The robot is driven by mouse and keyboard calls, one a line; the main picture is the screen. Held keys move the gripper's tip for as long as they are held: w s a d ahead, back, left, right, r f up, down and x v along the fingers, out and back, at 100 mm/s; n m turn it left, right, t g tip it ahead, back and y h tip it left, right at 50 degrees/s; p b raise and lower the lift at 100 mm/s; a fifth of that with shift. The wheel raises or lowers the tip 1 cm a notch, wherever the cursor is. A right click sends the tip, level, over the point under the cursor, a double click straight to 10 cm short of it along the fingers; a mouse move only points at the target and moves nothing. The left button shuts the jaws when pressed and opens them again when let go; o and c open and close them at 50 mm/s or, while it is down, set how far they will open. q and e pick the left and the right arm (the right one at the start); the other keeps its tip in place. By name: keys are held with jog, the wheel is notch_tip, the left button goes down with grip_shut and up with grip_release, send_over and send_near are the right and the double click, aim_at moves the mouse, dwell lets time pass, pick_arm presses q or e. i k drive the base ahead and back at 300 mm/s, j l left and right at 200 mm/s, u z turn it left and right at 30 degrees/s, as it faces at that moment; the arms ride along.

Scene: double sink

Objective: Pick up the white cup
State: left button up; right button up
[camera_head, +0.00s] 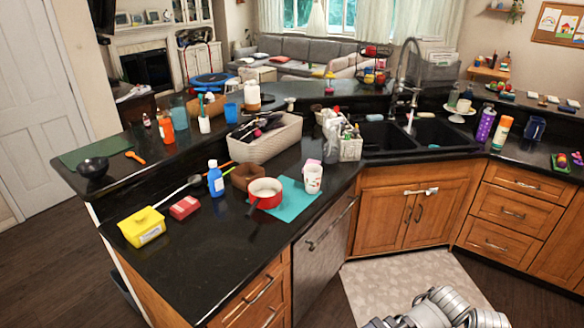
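A white cup (312,179) with faint markings stands upright on the dark counter, at the right edge of a teal cloth (296,200). A red pot (265,193) with a white inside sits on the cloth just left of the cup. Another small white cup (204,125) with things in it stands on the raised ledge further back. Grey and white links of my own arm show at the bottom edge, right of centre, low in front of the cabinets and far from the cup. No fingertips of either gripper show.
A woven basket (266,139) and a caddy (349,148) stand behind the cup. The counter's front strip is clear. The double sink (388,137) lies to the right.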

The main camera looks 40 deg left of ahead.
aim_at(313, 180)
jog(key=i+u, duration=0.2)
jog(key=u, duration=0.2)
jog(key=i+l+u, duration=0.15)
jog(key=u, duration=0.2)
jog(key=i+l+u, duration=0.2)
jog(key=u, duration=0.2)
jog(key=i+l+u, duration=0.15)
jog(key=u, duration=0.2)
jog(key=i+l+u, duration=0.3)
jog(key=l, duration=0.25)
jog(key=i+l+u, duration=0.15)
jog(key=l, duration=0.15)
